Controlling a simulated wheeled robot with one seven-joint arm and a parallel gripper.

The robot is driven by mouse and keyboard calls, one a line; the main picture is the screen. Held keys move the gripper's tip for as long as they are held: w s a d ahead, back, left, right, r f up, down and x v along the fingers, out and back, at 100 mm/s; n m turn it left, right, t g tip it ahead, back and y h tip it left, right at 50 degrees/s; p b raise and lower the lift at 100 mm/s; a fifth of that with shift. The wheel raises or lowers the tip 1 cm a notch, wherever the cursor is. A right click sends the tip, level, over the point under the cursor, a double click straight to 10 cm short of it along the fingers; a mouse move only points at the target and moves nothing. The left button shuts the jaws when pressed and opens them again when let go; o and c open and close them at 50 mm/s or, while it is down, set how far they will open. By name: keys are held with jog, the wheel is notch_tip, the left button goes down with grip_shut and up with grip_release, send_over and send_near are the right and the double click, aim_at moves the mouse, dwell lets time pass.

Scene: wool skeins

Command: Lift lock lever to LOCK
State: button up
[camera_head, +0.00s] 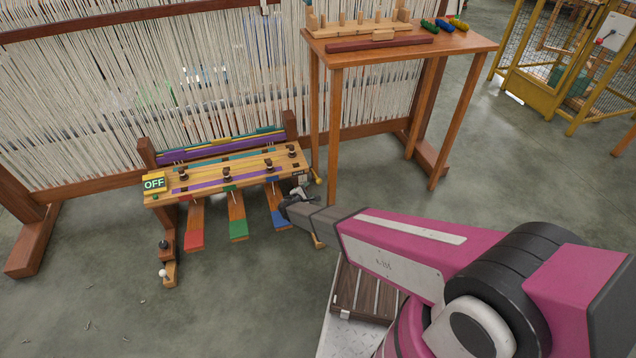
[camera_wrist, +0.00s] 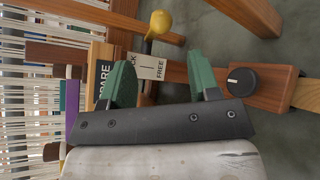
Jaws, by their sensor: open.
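The lock lever has a yellow ball knob (camera_wrist: 160,22) on a dark stem, at the right end of the wooden treadle unit. The knob also shows in the head view (camera_head: 318,181). Beside the stem is a white label plate (camera_wrist: 148,67) reading FREE, with the end of another word, "CK", partly hidden by a finger. My gripper (camera_wrist: 160,70) is open, its two green fingers apart with nothing held. The knob lies beyond the fingertips, in line with the gap. In the head view my gripper (camera_head: 297,197) is at the unit's right end. I cannot tell whether it touches the lever.
A dark rotary dial (camera_wrist: 242,81) on a wood block is right of the fingers. A green OFF sign (camera_head: 154,184) is at the unit's left end. Red, green (camera_head: 238,229) and blue pedals hang below.

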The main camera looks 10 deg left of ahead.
aim_at(317, 183)
jog(key=w+f+m, duration=0.1)
jog(key=w, duration=0.2)
jog(key=w+d+f+m, duration=0.1)
jog(key=w+m, duration=0.1)
jog(key=w, duration=0.1)
jog(key=w+d+f+m, duration=0.1)
jog(key=w+m, duration=0.1)
jog(key=w, duration=0.2)
jog(key=shift+d+t, duration=0.2)
jog(key=shift+t, duration=0.2)
jog(key=shift+c, duration=0.3)
